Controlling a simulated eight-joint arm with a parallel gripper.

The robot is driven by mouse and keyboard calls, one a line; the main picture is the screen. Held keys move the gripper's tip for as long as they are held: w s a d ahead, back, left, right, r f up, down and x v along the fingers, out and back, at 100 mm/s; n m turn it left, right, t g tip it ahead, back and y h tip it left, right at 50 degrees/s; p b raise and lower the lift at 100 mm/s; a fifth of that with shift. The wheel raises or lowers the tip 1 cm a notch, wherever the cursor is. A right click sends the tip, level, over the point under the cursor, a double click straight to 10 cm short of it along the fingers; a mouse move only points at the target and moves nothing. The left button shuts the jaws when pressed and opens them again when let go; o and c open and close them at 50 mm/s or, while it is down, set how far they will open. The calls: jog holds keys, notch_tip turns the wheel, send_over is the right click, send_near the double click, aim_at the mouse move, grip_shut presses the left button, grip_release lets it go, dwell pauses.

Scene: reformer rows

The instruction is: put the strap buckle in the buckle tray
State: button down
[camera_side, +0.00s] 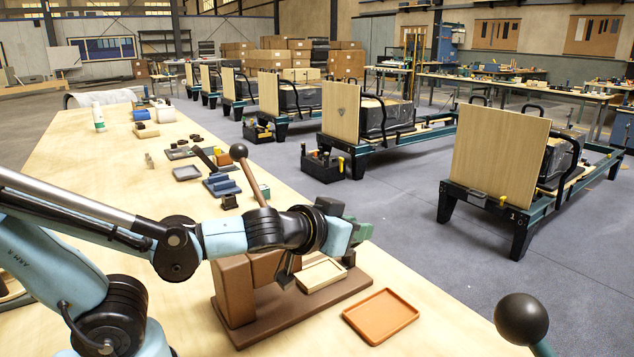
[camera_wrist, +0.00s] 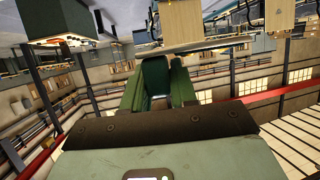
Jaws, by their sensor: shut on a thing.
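My gripper (camera_side: 358,222) reaches out level over the brown stand, fingers pointing right and away. In the wrist view its two green fingers (camera_wrist: 156,88) are closed on a small dark teal piece (camera_wrist: 155,74), which seems to be the strap buckle. Its outline is mostly hidden by the fingers, and I cannot make it out in the side view. An orange-brown shallow tray (camera_side: 380,316) lies empty on the bench, lower right of the gripper. No label shows which is the buckle tray.
Ball-topped levers (camera_side: 238,152) (camera_side: 522,318) rise behind the arm and at the bench's front right. A grey tray (camera_side: 187,173) and blue blocks (camera_side: 221,186) lie farther back. The bench's right edge drops to the floor, where reformers (camera_side: 500,165) stand in a row.

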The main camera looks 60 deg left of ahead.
jog(key=shift+w+r+m+h, duration=0.1)
jog(key=shift+r+m+h, duration=0.7)
jog(key=shift+h, duration=0.1)
jog(key=shift+w+a+r+m+h, duration=0.1)
jog(key=shift+a+r+m+h, duration=0.15)
jog(key=shift+r, duration=0.3)
jog(key=shift+a+r+m+h, duration=0.15)
jog(key=shift+r+h, duration=0.1)
jog(key=shift+r, duration=0.25)
jog(key=shift+w+d+f, duration=0.25)
jog(key=shift+w+f, duration=0.05)
jog(key=shift+w, duration=0.05)
jog(key=w+d+f+n+g+y, duration=0.4)
jog(key=w+f+n+g+y, duration=0.45)
jog(key=n+y, duration=0.45)
jog(key=shift+t, duration=0.25)
jog(key=shift+a+f, duration=0.15)
jog(key=shift+f, duration=4.9)
jog(key=shift+f, duration=0.25)
jog(key=shift+f, duration=0.35)
